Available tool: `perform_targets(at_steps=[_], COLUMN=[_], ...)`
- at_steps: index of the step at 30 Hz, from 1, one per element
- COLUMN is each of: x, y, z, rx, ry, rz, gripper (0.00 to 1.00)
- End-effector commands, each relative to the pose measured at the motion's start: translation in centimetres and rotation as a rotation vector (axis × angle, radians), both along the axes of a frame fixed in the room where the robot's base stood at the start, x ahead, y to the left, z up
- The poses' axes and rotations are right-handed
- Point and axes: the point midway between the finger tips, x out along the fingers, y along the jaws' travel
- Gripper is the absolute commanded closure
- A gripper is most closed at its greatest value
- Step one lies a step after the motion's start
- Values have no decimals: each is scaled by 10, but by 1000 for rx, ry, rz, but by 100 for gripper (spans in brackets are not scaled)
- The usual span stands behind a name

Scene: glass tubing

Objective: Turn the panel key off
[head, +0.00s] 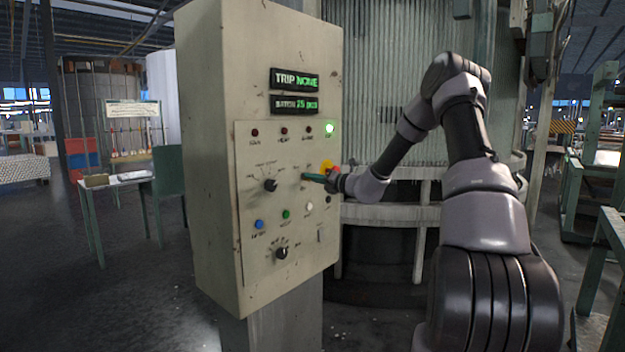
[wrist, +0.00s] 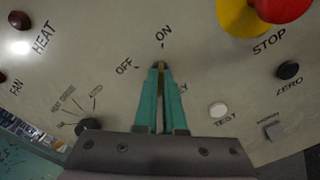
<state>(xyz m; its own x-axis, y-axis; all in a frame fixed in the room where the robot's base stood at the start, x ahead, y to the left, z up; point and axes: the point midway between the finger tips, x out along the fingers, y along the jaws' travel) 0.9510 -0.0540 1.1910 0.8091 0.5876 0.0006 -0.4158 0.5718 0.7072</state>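The panel key (wrist: 160,64) is mostly hidden between my fingertips in the wrist view. Only a small dark and brass-coloured part shows, just below the ON mark. The OFF mark is to the upper left of the fingers, and another label on the right is partly covered. My gripper (wrist: 161,72) has its teal fingers close together at the key, with a thin brass-coloured strip between them; it looks shut on the key. In the head view my gripper (head: 306,176) reaches from the right to the face of the beige control panel (head: 215,130). The key cannot be made out there.
A red stop button (wrist: 285,8) on a yellow base sits close to the upper right of my fingers. A black ZERO button (wrist: 288,70), a white TEST button (wrist: 217,109) and a black selector knob (wrist: 88,125) are nearby.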

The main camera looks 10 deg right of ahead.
Motion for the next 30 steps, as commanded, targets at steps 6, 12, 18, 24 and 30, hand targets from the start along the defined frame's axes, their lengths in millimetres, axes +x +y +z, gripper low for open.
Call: perform_targets(at_steps=[6, 12, 18, 24, 30], x=[0, 0, 0, 0, -1], y=[0, 1, 1, 1, 1], z=[0, 0, 0, 0, 0], rx=[-2, -35, -126, -265, -420], ry=[-2, -25, -90, -191, -304], rz=[0, 1, 1, 1, 2], gripper=[100, 100, 100, 100, 100])
